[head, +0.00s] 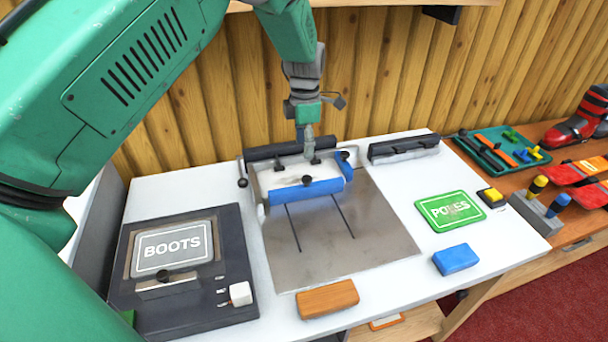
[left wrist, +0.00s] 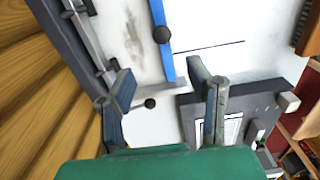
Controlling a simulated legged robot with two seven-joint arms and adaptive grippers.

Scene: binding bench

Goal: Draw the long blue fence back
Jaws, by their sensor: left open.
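The long blue fence (head: 325,188) lies across the grey metal plate (head: 340,245), at the front of a pale carriage, with a black knob on its middle. In the left wrist view the fence (left wrist: 157,12) runs down from the top edge, its black knob beside my fingers' far side. My left gripper (head: 309,155) is open and hangs above the pale area behind the fence, apart from the knob. In the left wrist view its two fingers (left wrist: 165,92) stand spread, with nothing between them. My right gripper is not in view.
A dark BOOTS box (head: 170,247) stands left of the plate. An orange block (head: 327,299), a blue block (head: 455,259) and a green POLES card (head: 450,211) lie around the plate. A dark rail (head: 403,148) stands at the back. The plate's front is clear.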

